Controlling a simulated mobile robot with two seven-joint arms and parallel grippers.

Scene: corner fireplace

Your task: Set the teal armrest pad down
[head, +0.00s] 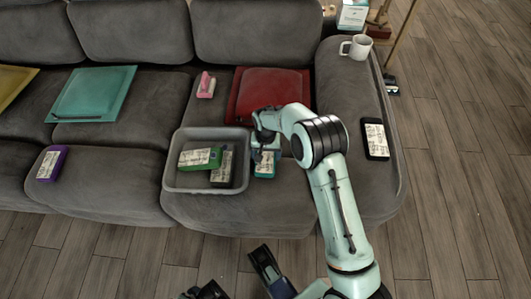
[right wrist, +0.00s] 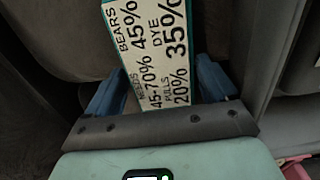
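The teal armrest pad (head: 265,165) is a small teal-edged block with a white printed label, at the front of the right sofa seat, just right of the grey bin. My right gripper (head: 264,152) is over it and hides its far end. In the right wrist view the labelled pad (right wrist: 155,50) lies between my two blue fingers (right wrist: 162,85), which sit close against both its sides. I cannot tell whether the pad touches the seat. My left gripper (head: 232,275) shows at the bottom edge with its fingers wide apart and empty.
The grey bin (head: 205,191) holds a green block (head: 200,157) and a dark block (head: 228,165). A pink block (head: 206,86) and a red cushion (head: 285,88) lie behind. A black labelled block (head: 376,139) and a white mug (head: 356,46) are on the right armrest.

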